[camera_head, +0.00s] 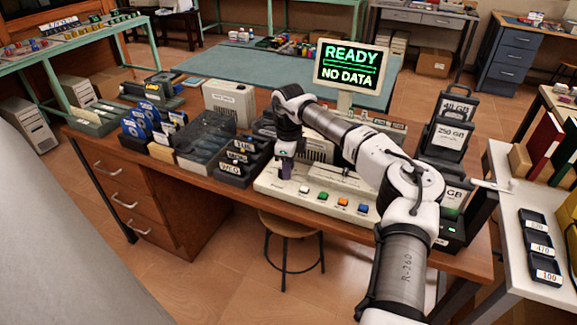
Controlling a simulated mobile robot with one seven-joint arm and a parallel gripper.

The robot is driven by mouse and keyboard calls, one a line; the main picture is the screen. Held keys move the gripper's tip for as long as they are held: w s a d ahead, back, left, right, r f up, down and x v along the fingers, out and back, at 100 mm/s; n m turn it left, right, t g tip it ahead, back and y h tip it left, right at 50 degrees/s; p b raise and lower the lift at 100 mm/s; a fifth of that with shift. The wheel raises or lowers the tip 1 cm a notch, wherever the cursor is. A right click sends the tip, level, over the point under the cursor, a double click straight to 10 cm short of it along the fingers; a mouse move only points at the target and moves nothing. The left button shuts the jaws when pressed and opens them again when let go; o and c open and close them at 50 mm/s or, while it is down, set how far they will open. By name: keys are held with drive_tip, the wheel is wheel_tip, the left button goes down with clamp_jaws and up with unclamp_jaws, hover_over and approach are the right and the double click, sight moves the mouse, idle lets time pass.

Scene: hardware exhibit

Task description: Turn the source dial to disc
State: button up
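The beige console (268,184) lies on the wooden desk, with a row of colored buttons along its front edge. My gripper (286,172) points down over the left part of this console. At this size I cannot tell whether its fingers are open or shut, or whether they touch anything. I cannot make out the source dial; the gripper covers part of the console's left side.
My arm crosses over the right side of the console. Dark cartridge boxes (240,160) stand close to its left, with blue discs (140,122) further left. Drives labeled in GB (450,140) stand at the right. A wooden stool (288,226) is in front.

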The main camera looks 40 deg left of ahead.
wheel_tip(320, 180, up, 14)
drive_tip(key=b, duration=0.2)
drive_tip(key=shift+f, duration=0.2)
idle(0.4)
